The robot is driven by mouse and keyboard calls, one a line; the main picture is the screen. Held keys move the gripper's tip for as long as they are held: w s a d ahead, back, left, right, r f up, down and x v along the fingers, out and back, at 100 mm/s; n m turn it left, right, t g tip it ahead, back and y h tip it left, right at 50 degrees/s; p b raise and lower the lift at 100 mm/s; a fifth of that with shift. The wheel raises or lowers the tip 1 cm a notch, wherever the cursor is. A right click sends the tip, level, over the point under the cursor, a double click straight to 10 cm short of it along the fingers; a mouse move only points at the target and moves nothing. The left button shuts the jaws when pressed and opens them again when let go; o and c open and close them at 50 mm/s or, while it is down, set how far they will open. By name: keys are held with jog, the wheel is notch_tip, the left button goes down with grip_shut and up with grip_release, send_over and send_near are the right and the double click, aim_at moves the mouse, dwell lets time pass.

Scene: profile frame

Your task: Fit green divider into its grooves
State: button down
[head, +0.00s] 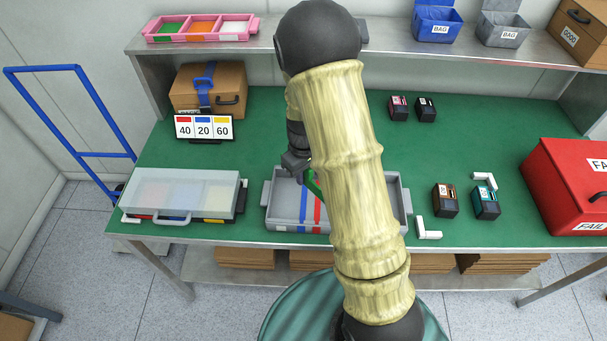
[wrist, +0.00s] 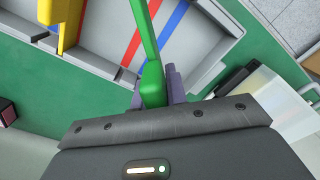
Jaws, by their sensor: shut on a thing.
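The green divider (wrist: 143,35) is a long narrow bar held between the fingertips of my gripper (wrist: 155,88). In the head view only a short piece of it (head: 313,185) shows beside my arm. The grey tray (head: 284,212) lies on the green table below, partly hidden by my arm; its floor carries a blue strip (head: 303,205) and a red strip (head: 318,213). In the wrist view the divider passes across the tray between the red strip (wrist: 133,45) and the blue strip (wrist: 172,25). I cannot tell whether it touches the tray.
A yellow piece (wrist: 70,22) stands at the tray's wall in the wrist view. A lidded clear box (head: 185,192) is left of the tray. A sign reading 40, 20, 60 (head: 204,128) stands behind. Small cartridges (head: 446,200) and white brackets (head: 429,234) lie to the right.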

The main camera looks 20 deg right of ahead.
jog(key=m+p, duration=0.2)
jog(key=r+m+p, duration=0.1)
jog(key=m+p, duration=0.1)
jog(key=shift+r, duration=0.2)
jog(key=m+p, duration=0.2)
jog(key=shift+r+m, duration=0.2)
jog(key=shift+m, duration=0.2)
jog(key=shift+f+m+p, duration=0.1)
jog(key=shift+m+p, duration=0.3)
jog(key=shift+m, duration=0.7)
jog(key=b, duration=0.4)
send_over(304, 202)
jog(key=shift+f, duration=3)
jog(key=shift+f+b, duration=2.05)
jog(key=shift+f, duration=0.75)
jog(key=c, duration=1.3)
grip_release()
